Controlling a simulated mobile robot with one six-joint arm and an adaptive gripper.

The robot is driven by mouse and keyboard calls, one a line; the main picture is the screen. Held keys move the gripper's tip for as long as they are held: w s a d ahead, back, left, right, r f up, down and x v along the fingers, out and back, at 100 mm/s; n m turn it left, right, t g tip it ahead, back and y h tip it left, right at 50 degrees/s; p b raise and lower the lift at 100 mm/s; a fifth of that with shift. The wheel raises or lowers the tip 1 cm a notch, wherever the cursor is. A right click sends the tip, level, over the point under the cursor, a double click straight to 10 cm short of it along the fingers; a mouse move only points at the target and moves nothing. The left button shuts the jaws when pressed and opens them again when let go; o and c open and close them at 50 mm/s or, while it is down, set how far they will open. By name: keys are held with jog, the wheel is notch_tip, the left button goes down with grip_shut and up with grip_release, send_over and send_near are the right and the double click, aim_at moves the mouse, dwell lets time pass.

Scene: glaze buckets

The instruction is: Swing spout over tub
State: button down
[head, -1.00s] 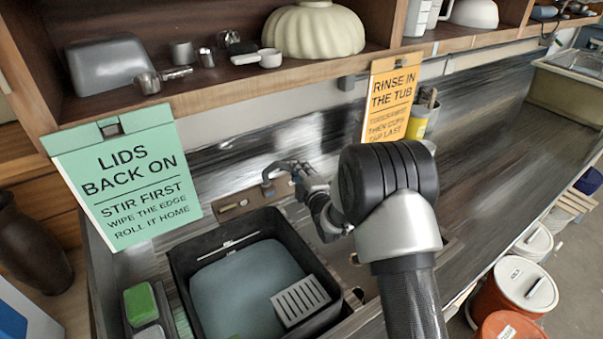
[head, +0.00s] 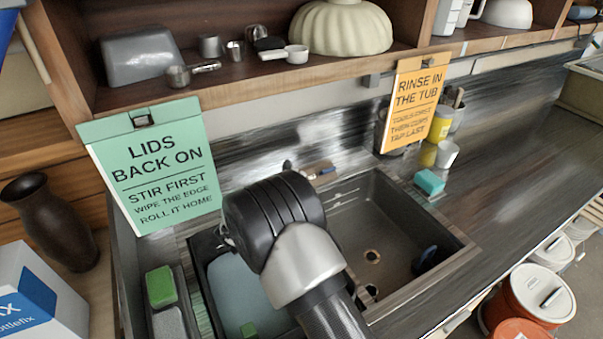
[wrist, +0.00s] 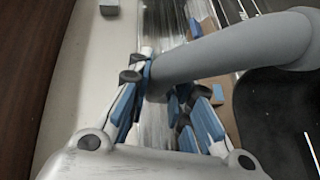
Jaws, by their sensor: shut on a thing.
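The grey spout (wrist: 235,50) is a thick curved pipe in the wrist view, running from the middle to the upper right. My gripper (wrist: 160,80) is shut on it, with a blue-and-white finger on each side. The black tub (head: 197,260) holds blue-grey water and sits at the left of the sink in the head view, partly behind my arm. A dark shape at the right of the wrist view, under the spout's far end, looks like the tub. My gripper and the spout are hidden behind my arm in the head view.
The empty steel basin (head: 385,225) is right of the tub. A green sponge (head: 160,286) lies left of the tub, and a teal sponge (head: 429,182) and a white cup (head: 447,153) stand right of the basin. Two hanging signs and a shelf (head: 250,80) overhang the back.

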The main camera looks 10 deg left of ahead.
jog(key=shift+s+a+m+g+h+p, duration=0.2)
jog(key=shift+a+m+g+h+p, duration=0.15)
jog(key=shift+a+m+h, duration=0.35)
jog(key=shift+d, duration=0.1)
jog(key=c, duration=1.4)
grip_release()
jog(key=shift+c, duration=0.2)
jog(key=v, duration=1.2)
jog(key=shift+w+f, duration=0.1)
jog(key=shift+c, duration=0.5)
